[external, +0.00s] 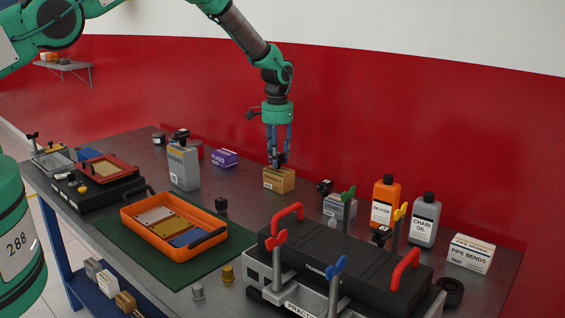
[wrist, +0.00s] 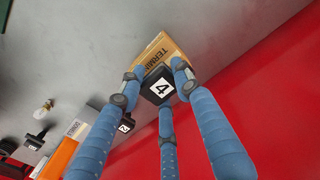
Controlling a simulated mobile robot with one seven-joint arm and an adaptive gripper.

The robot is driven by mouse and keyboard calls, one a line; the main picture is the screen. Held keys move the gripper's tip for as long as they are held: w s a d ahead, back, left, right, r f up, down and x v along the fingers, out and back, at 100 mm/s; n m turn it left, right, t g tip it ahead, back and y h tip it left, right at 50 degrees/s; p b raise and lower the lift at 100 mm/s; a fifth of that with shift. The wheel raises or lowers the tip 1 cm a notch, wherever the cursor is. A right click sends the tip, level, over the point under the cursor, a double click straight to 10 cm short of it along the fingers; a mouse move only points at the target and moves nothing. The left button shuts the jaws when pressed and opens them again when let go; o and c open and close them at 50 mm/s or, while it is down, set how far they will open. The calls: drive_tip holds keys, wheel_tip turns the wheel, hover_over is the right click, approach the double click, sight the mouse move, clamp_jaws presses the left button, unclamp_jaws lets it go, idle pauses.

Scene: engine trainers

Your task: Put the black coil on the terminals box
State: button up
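The tan terminals box (external: 278,182) stands on the grey table near the red wall. My gripper (external: 278,160) points down right above it. In the wrist view the three blue fingers of my gripper (wrist: 158,88) close around a black coil (wrist: 161,89) with a white "4" label, and the fingertips appear to touch its sides. The terminals box (wrist: 163,52) shows just behind the coil, its lettering partly hidden. The coil is at the box's top; I cannot tell whether it rests on it or hangs slightly above.
A grey box (external: 183,167) and a purple box (external: 224,158) stand left. A grey carton (external: 339,208), an orange bottle (external: 385,202) and a grey bottle (external: 424,220) stand right. An orange tray (external: 131,221) and a black engine trainer (external: 345,258) are in front.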

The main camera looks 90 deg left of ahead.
drive_tip(key=o, duration=0.4)
drive_tip(key=shift+o, duration=0.2)
wheel_tip(320, 180, up, 12)
drive_tip(key=shift+r+b, duration=0.15)
drive_tip(key=shift+b, duration=0.2)
idle(0.4)
idle(0.5)
